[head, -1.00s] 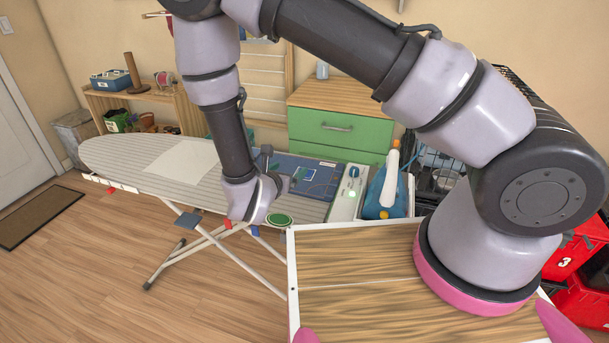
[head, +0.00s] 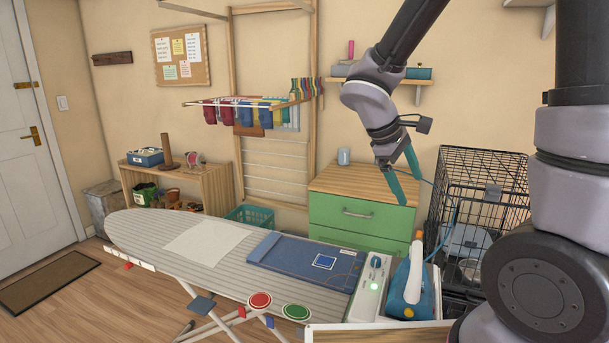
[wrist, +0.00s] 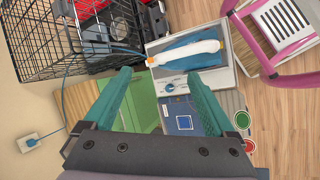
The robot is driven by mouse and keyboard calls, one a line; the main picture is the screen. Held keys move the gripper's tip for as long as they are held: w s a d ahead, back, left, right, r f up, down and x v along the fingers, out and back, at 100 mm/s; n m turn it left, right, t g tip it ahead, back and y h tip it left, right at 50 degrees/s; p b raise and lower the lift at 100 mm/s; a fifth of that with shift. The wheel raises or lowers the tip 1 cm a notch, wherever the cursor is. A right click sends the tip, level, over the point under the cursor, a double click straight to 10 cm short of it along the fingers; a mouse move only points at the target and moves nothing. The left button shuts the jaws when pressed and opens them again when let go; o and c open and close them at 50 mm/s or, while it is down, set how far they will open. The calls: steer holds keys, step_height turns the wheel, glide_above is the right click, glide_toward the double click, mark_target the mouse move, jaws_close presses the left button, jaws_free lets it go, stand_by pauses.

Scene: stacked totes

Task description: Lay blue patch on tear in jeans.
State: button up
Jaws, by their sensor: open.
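The blue jeans (head: 285,260) lie flat on the right part of the striped ironing board (head: 150,236). The blue patch (head: 325,262), a small square with a pale border, lies on the jeans. It also shows in the wrist view (wrist: 184,122). No tear is visible around it, and I cannot tell what is under it. My gripper (head: 411,190) is open and empty, raised well above and to the right of the jeans, in front of the wall and green drawers. In the wrist view its teal fingers (wrist: 160,73) are spread apart.
Red (head: 260,301) and green (head: 296,312) discs are at the near edge. A wire crate (head: 480,195) stands right, green drawers (head: 350,215) behind.

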steer(key=s+d+r+m+t+y, duration=0.1)
steer(key=s+r+m+t+y, duration=0.1)
steer(key=s+r+m+y, duration=0.2)
steer(key=s+d+r+m+t+y, duration=0.1)
steer(key=s+r+m+t+y, duration=0.2)
steer(key=r+m, duration=0.6)
step_height(320, 180, up, 3)
steer(key=shift+s+r+t+y, duration=0.15)
steer(key=shift+s+t+y, duration=0.2)
steer(key=shift+s, duration=0.45)
